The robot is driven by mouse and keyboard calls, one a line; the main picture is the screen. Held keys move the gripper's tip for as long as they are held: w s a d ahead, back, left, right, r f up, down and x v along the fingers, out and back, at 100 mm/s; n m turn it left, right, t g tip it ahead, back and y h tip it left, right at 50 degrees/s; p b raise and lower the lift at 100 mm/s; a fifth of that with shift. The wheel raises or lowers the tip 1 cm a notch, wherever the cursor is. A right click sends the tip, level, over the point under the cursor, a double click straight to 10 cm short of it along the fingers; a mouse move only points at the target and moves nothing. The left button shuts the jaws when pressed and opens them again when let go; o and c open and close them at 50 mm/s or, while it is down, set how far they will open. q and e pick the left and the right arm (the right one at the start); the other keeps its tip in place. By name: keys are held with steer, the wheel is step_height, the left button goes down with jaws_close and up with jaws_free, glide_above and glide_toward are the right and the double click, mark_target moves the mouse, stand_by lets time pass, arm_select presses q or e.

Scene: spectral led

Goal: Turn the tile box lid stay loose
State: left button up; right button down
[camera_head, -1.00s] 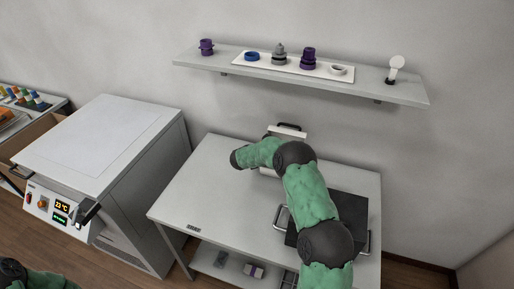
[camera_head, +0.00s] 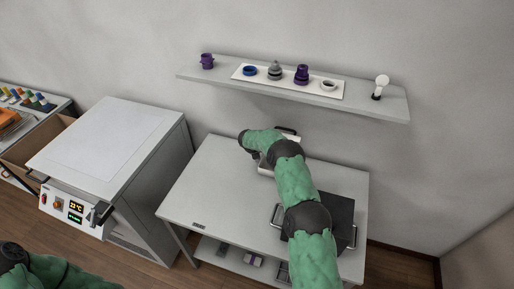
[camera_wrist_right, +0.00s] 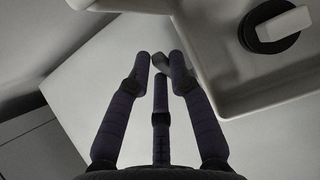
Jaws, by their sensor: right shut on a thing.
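The white tile box (camera_head: 265,168) stands at the back of the grey table, mostly behind my right arm, with a dark handle (camera_head: 287,130) at its raised lid. In the right wrist view the box's pale wall (camera_wrist_right: 222,98) fills the upper right. Inside it is a black round disc with a white bar (camera_wrist_right: 283,26). My right gripper (camera_wrist_right: 163,68) has its dark fingers drawn together beside the box's outer wall, shut on a small grey piece (camera_wrist_right: 160,62). Whether this piece is the lid stay I cannot tell. My left arm shows at lower left; its gripper is out of view.
A black box with metal handles (camera_head: 335,212) stands on the table's right, beside my arm. A wall shelf (camera_head: 300,98) holds purple, blue and grey parts. A white oven-like unit (camera_head: 95,160) stands left. The table's left half is clear.

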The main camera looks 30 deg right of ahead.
stand_by(0.5)
steer(key=c, duration=1.1)
jaws_free()
steer(key=shift+w, duration=0.1)
steer(key=v, duration=1.2)
